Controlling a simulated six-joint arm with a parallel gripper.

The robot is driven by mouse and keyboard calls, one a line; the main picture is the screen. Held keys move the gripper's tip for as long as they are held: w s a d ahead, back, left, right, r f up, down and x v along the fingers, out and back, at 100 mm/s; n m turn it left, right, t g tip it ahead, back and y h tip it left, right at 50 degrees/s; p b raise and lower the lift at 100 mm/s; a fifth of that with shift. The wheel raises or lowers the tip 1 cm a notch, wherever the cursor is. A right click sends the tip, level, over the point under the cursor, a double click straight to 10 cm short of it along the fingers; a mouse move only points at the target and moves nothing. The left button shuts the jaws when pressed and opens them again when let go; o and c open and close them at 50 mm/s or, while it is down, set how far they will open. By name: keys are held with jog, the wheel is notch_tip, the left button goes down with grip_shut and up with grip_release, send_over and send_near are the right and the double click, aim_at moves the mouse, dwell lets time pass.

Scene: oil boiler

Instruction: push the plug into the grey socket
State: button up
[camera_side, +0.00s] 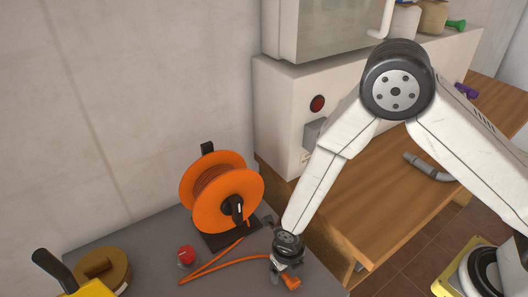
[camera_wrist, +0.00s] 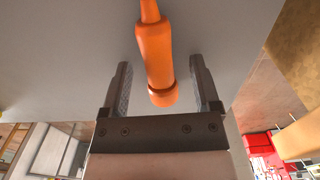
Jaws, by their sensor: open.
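The orange plug (camera_side: 291,282) is at the end of the orange cable on the grey tabletop. In the wrist view the plug (camera_wrist: 155,60) lies lengthwise between my two fingers, with a gap on each side. My gripper (camera_side: 284,270) is open, low over the table; in the wrist view both of my gripper's fingers (camera_wrist: 160,82) stand apart and do not touch the plug. The grey socket (camera_side: 312,134) is a box on the front of the white boiler, below a red round button; my arm link passes close to its right side. The socket's opening cannot be made out.
The orange cable reel (camera_side: 215,195) stands left of my gripper. A red round object (camera_side: 186,255) and a brown round object (camera_side: 104,268) are further left. A wooden bench (camera_side: 375,190) with a grey pipe (camera_side: 428,167) is on the right. Cable (camera_side: 215,265) runs across the tabletop.

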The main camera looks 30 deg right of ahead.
dwell(0.3)
grip_shut()
jog(key=shift+r, duration=0.1)
notch_tip(320, 180, up, 10)
dwell(1.1)
dwell(0.6)
